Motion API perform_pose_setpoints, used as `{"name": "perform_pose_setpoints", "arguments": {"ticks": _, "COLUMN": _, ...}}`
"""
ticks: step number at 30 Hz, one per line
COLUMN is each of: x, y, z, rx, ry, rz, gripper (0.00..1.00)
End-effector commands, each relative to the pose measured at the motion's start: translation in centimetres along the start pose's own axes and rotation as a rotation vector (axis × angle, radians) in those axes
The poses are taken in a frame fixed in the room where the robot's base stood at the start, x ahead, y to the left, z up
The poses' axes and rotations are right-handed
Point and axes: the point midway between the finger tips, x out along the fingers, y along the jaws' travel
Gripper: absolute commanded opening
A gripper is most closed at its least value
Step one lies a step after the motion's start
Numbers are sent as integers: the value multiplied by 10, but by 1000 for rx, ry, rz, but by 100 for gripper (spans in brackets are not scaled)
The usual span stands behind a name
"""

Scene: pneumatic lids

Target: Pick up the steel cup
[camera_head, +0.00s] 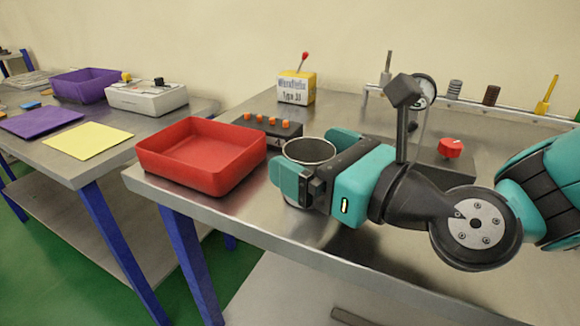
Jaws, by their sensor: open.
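The steel cup (310,151) stands upright on the metal workbench, right of the red tray. Its open rim shows, but most of its body is hidden behind my gripper. My gripper (288,180) is open, with its teal and black fingers at the cup's near side. One finger is at the cup's left and the other is toward its right and back. The cup seems to be between or just beyond the fingers; I cannot tell whether they touch it.
A red tray (160,160) stands left of the cup. A block with orange knobs (268,127) lies behind it, and a yellow box (297,87) stands farther back. A red-knobbed device (440,160) is to the right. A side table (60,165) at left holds a purple bin (85,90).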

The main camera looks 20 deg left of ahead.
Motion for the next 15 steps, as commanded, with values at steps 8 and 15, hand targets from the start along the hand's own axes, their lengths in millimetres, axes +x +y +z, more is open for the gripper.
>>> {"name": "perform_pose_setpoints", "arguments": {"ticks": 8, "x": 7, "y": -4, "z": 0, "rx": 0, "ry": 0, "rz": -15, "gripper": 98}}
{"name": "perform_pose_setpoints", "arguments": {"ticks": 15, "x": 7, "y": -3, "z": 0, "rx": 0, "ry": 0, "rz": -13, "gripper": 64}}
